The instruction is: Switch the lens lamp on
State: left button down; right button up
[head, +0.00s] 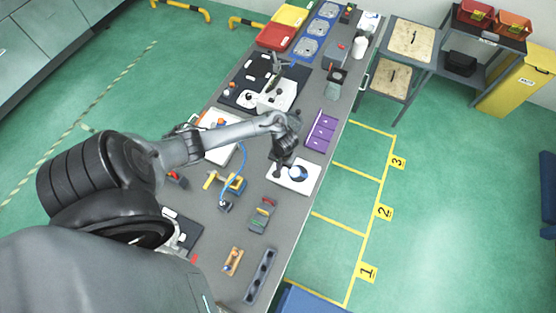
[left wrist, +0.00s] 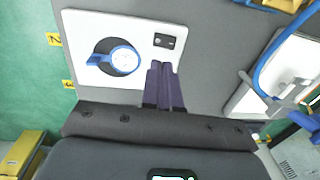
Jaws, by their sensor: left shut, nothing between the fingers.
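The lens lamp is a white plate (left wrist: 88,25) with a round head (left wrist: 124,60), which has a pale dotted face and a blue rim and arm over a black disc. A small dark rocker switch (left wrist: 165,41) sits on the plate. I cannot tell whether the lamp is lit. In the head view the white plate (head: 307,183) lies near the table's right edge, partly hidden by my left gripper (head: 284,158). In the left wrist view my left gripper (left wrist: 165,66) is shut and empty, its tips just short of the switch. Whether they touch the plate is unclear. My right gripper is not in view.
A purple holder (head: 321,132) stands behind the plate. A white board with a blue cable (head: 243,160) and a yellow-blue clamp (head: 235,186) lie to the left. A green-and-red block (head: 262,215) lies in front. Bare grey table surrounds the plate's near side.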

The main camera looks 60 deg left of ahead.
pick_arm(q)
jog(key=shift+w+d+r+p, duration=0.15)
jog(key=shift+r+p, duration=0.15)
jog(key=shift+r, duration=0.95)
jog(key=shift+w+d+r+p, duration=0.15)
jog(key=shift+r+p, duration=0.1)
jog(key=shift+r, duration=0.95)
jog(key=shift+s, duration=0.1)
